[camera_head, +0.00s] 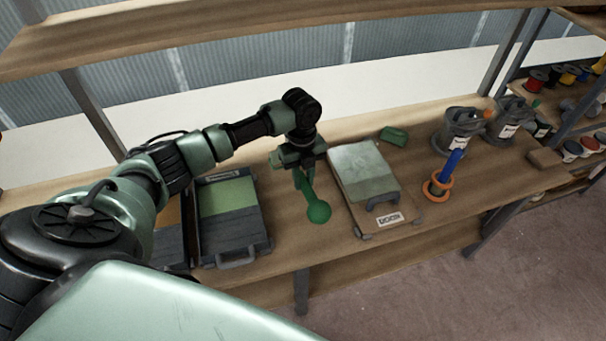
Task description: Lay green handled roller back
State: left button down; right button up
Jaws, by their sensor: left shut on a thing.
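My left gripper (303,178) points down over the wooden bench and is shut on a green tool (318,212), which I take for the green handled roller. Its slim part is at the fingers and its rounded green end hangs lowest, to the right. The fingers hide its upper part, and I cannot tell whether it touches the bench. A dark case or tray with a green panel (229,195) lies to the left of the gripper. My right gripper is not in view.
A pale green-grey box on a labelled board (390,219) lies right of the gripper. A green block (394,136) lies behind it. A blue-handled item (453,162) stands in an orange ring. Grey cans (459,127) stand at the right. An upper shelf (200,30) overhangs the bench.

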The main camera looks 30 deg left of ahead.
pick_arm(q)
jog(key=shift+a+f+b, duration=0.1)
jog(key=shift+f+b, duration=0.3)
jog(key=shift+f, duration=0.05)
notch_tip(320, 180, down, 8)
jog(key=b, duration=0.8)
jog(key=shift+f, duration=1.3)
jog(key=c, duration=1.1)
grip_release()
